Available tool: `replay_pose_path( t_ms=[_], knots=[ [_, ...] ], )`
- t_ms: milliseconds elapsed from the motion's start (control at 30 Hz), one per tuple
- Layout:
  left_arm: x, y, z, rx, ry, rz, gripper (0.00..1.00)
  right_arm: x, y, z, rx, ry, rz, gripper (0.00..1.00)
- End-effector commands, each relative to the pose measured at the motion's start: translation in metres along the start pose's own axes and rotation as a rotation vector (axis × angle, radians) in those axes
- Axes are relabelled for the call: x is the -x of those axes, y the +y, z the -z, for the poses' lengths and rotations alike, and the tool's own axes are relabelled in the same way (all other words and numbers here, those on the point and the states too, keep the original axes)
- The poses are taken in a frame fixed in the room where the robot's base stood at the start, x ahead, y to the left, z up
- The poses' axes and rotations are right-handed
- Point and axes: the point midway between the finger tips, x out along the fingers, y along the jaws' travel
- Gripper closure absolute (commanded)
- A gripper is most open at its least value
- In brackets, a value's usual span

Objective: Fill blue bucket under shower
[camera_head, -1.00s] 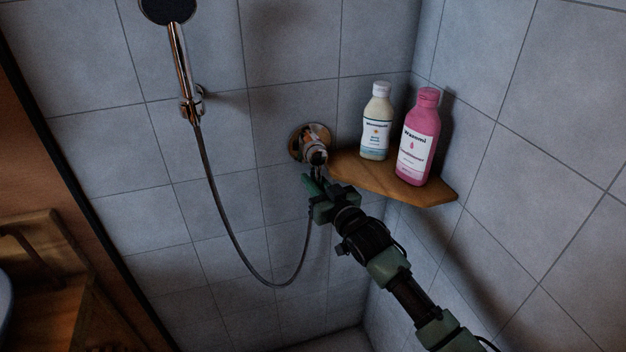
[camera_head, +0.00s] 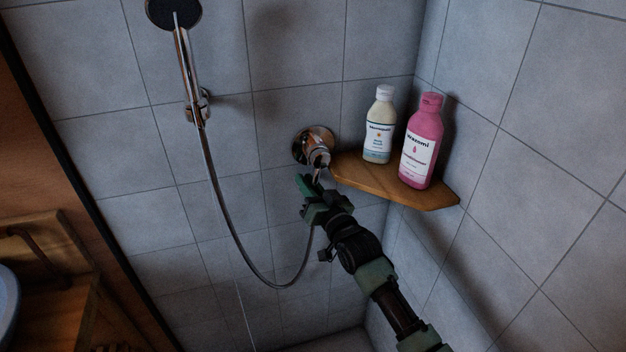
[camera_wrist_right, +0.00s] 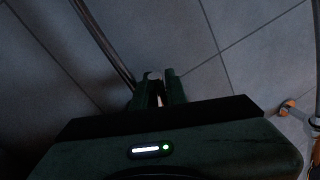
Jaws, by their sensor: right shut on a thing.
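The chrome shower valve (camera_head: 315,146) is on the tiled wall, with its small lever (camera_head: 317,174) pointing down. My right gripper (camera_head: 311,186) is at the lever and shut on it; in the right wrist view its fingers (camera_wrist_right: 160,84) close around a small pale piece. The hand shower (camera_head: 174,14) hangs in its holder at upper left, its hose looping down towards the valve. A thin pale streak shows in front of the shower head and another lower down, like falling water. No blue bucket can be made out for sure. My left gripper is not in view.
A wooden corner shelf (camera_head: 397,186) right of the valve carries a white bottle (camera_head: 379,128) and a pink bottle (camera_head: 421,143). A dark edge bounds the shower.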

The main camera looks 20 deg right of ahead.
Motion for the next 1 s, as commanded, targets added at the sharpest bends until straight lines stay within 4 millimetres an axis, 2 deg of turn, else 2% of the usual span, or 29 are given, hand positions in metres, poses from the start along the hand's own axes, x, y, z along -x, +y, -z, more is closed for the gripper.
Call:
replay_pose_path(
  t_ms=[267, 300, 367, 767, 1000],
  knots=[
    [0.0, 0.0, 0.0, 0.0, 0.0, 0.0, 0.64, 0.0, -0.001, -0.001, -0.013, 0.001, 0.001, 1.0],
    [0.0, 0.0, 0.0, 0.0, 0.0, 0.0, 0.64, 0.0, -0.001, -0.001, -0.013, 0.0, 0.001, 0.81],
    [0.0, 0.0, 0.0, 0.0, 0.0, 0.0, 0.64, 0.0, -0.001, -0.001, -0.012, 0.001, 0.001, 0.65],
    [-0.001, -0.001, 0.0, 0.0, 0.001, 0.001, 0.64, 0.005, -0.001, -0.001, -0.011, 0.002, 0.001, 0.65],
    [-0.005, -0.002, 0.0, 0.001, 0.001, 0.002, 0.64, 0.042, 0.0, -0.002, -0.011, 0.001, 0.0, 0.65]
  ],
)
